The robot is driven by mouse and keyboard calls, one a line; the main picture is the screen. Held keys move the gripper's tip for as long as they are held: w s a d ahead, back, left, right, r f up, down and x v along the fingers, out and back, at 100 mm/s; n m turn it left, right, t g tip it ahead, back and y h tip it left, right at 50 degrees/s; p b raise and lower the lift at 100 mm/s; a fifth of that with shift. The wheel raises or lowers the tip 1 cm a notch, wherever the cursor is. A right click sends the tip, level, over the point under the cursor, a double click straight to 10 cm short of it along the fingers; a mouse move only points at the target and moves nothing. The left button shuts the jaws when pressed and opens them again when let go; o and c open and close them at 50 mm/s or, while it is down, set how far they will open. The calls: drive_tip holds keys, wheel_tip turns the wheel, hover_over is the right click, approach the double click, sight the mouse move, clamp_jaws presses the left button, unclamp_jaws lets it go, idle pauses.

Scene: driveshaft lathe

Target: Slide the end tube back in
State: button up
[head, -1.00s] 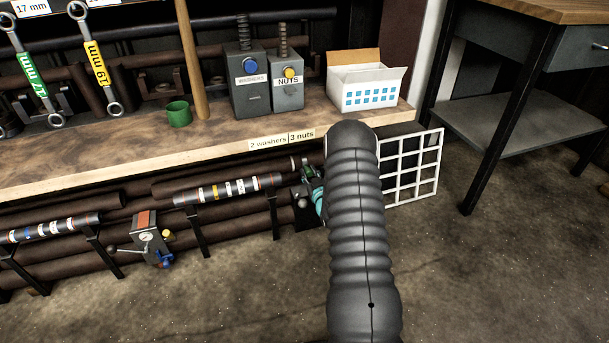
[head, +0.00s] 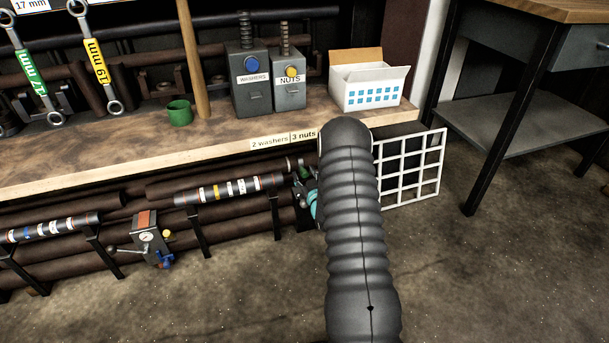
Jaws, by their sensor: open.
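Two dark tubes with coloured bands lie on brackets under the workbench. The right banded tube (head: 230,189) ends close to my gripper, and the left banded tube (head: 50,228) lies further away. I cannot tell from this view which one is the end tube. My gripper (head: 303,183) shows only in part, small, with green and teal pieces, at the right end of the right tube. My black ribbed arm hides the rest of it. It is open, and I cannot see whether it touches the tube.
A valve unit with a gauge (head: 147,237) stands between the tubes. A white grid (head: 410,168) is just right of my arm. The workbench edge (head: 140,172) overhangs the tubes. A dark table (head: 490,105) stands at the right. The front floor is clear.

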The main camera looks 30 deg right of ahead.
drive_tip(key=s+a, duration=0.1)
drive_tip(key=s, duration=1)
drive_tip(key=shift+s+a, duration=0.3)
drive_tip(key=shift+s, duration=0.05)
